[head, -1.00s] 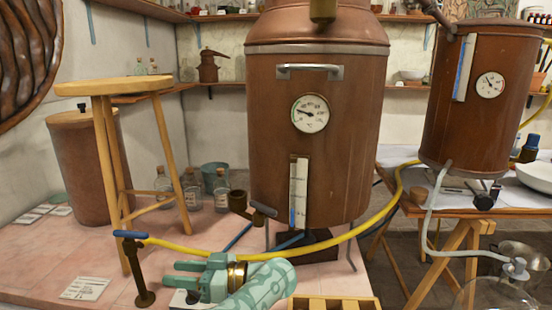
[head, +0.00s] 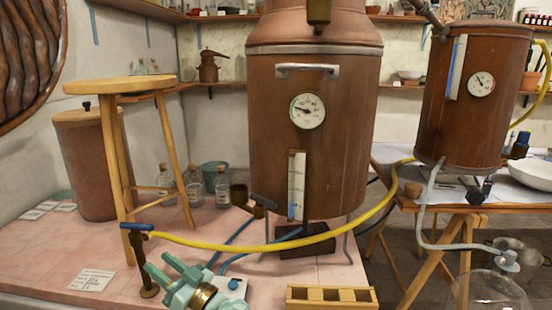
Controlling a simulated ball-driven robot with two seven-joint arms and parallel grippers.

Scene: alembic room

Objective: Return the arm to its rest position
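My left gripper (head: 160,267), teal with a brass-coloured ring behind it, is low in the head view near the bottom edge. Its two fingers point up and to the left, with a gap between them. I see nothing held in it. It is over the front of the pink tiled platform, just right of the brown tap post (head: 144,265) with a blue handle. I cannot tell whether it touches the platform. The rest of that arm is mostly cut off by the bottom edge. My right gripper is not in view.
A yellow hose (head: 260,246) runs from the tap post past the copper still (head: 320,130). A wooden stool (head: 118,87) stands at left. A small white box (head: 233,288) with a blue knob and a wooden rack (head: 331,297) are right of the gripper. A glass flask (head: 490,290) is at lower right.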

